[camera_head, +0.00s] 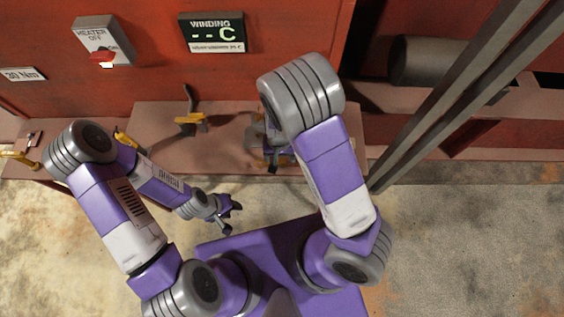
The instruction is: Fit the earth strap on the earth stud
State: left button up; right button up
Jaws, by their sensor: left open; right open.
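I cannot clearly pick out the earth strap or the earth stud in the head view. A dark bent piece with a yellow part (189,119) stands on the ledge at centre left; I cannot tell whether it belongs to them. My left gripper (231,215) is open and empty over the floor, in front of the ledge. My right gripper (272,163) is at the ledge's front edge, right of the yellow piece. It is open, but my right arm hides much of it and whatever is close behind it.
The ledge (150,112) runs along the red housing (300,25). A heater switch (103,56) and a winding display (212,33) are on the housing. Yellow-handled items (18,157) lie at the far left. Grey posts (450,95) stand at right. Floor in front is clear.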

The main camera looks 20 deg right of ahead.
aim_at(280, 160)
jog(key=f, duration=0.3)
jog(key=shift+w+b, duration=0.2)
jog(key=shift+b, duration=0.15)
jog(key=c, duration=1.2)
